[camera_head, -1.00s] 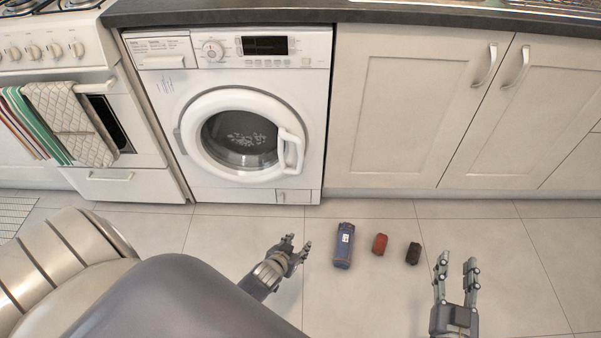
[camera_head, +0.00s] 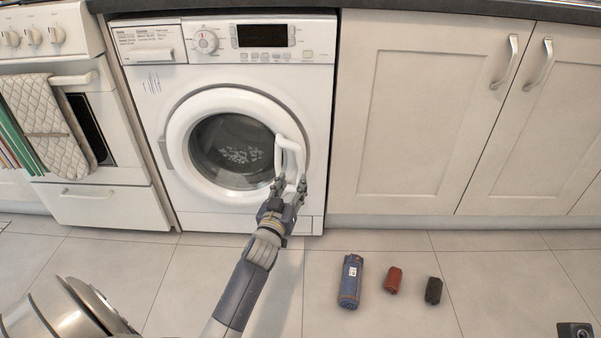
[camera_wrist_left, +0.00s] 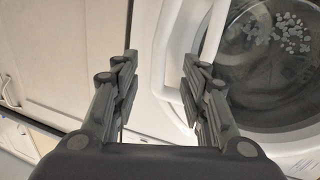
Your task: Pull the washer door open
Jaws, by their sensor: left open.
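The white washer (camera_head: 150,85) stands under the counter, and its round door (camera_head: 181,150) looks shut. The curved white door handle (camera_head: 290,152) is on the right side of the door. My left gripper (camera_head: 290,187) is open at the handle's lower end in the head view. In the left wrist view, my left gripper (camera_wrist_left: 158,85) has its fingers apart, with the door rim and handle (camera_wrist_left: 190,100) by the right-hand finger. I cannot tell whether they touch. Part of my right gripper (camera_head: 576,331) shows at the bottom right corner.
A blue cylinder (camera_head: 351,284), a red one (camera_head: 393,280) and a black one (camera_head: 433,291) lie on the tiled floor to the right of my left arm. White cabinets (camera_head: 420,120) stand right of the washer; a stove (camera_head: 100,200) with towels stands left.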

